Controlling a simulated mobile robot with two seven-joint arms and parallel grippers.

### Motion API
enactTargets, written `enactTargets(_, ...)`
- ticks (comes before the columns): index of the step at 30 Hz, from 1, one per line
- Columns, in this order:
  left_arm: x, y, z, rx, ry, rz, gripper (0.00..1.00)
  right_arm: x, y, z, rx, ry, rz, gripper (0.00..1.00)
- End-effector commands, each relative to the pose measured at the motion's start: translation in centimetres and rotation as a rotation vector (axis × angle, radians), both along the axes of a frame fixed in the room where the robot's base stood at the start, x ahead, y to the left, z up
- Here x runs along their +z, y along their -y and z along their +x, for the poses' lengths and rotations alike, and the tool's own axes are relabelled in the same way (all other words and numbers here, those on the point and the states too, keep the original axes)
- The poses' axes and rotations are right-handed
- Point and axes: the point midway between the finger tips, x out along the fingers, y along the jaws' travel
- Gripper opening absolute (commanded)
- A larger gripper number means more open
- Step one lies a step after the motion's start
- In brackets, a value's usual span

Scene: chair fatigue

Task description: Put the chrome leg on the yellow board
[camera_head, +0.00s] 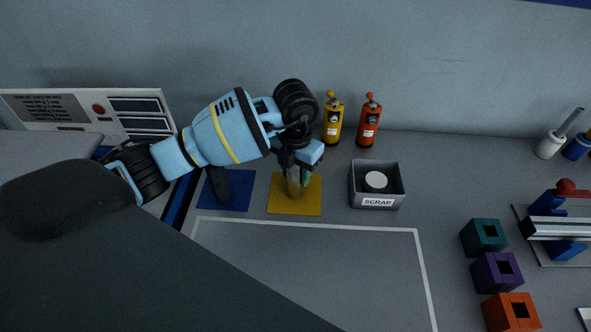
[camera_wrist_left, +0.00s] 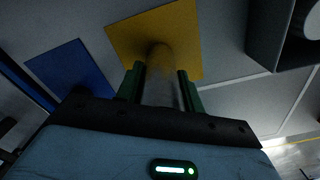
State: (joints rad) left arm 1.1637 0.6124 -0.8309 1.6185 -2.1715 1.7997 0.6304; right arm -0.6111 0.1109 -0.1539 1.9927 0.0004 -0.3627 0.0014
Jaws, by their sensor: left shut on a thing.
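The chrome leg (camera_head: 294,184) is a short cylinder that looks brownish here. My left gripper (camera_head: 296,168) is shut on it and holds it upright over the yellow board (camera_head: 312,206). In the left wrist view, the leg (camera_wrist_left: 161,62) stands between the two green-edged fingers of the gripper (camera_wrist_left: 161,88), its far end in front of the yellow board (camera_wrist_left: 190,30). I cannot tell whether its lower end touches the board. My right gripper is not in view.
A blue board (camera_head: 238,200) lies left of the yellow one, with a dark long shape over it. A grey scrap bin (camera_head: 377,202) stands to the right. Yellow (camera_head: 333,122) and orange bottles (camera_head: 368,125) stand behind. Colored blocks (camera_head: 497,272) stand far right. The white-outlined area is clear.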

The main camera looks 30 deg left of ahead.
Motion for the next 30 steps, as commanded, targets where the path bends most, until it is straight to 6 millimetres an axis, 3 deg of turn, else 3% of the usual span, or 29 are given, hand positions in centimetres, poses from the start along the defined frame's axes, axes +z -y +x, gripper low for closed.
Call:
enactTargets(1,-0.2,0.0,0.0,0.001,0.0,0.0,0.08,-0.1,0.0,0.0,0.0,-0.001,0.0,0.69)
enactTargets(2,-0.2,0.0,0.0,0.001,0.0,0.0,0.42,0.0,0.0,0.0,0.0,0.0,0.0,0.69)
enactTargets(6,-0.1,0.0,0.0,0.001,-0.001,0.001,0.59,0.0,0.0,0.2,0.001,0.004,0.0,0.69)
enactTargets(18,0.7,0.0,0.1,0.001,0.002,0.0,0.59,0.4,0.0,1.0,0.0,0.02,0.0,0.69)
enactTargets(30,8.1,-0.1,0.1,0.001,0.004,0.001,0.59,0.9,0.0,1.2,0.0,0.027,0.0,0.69)
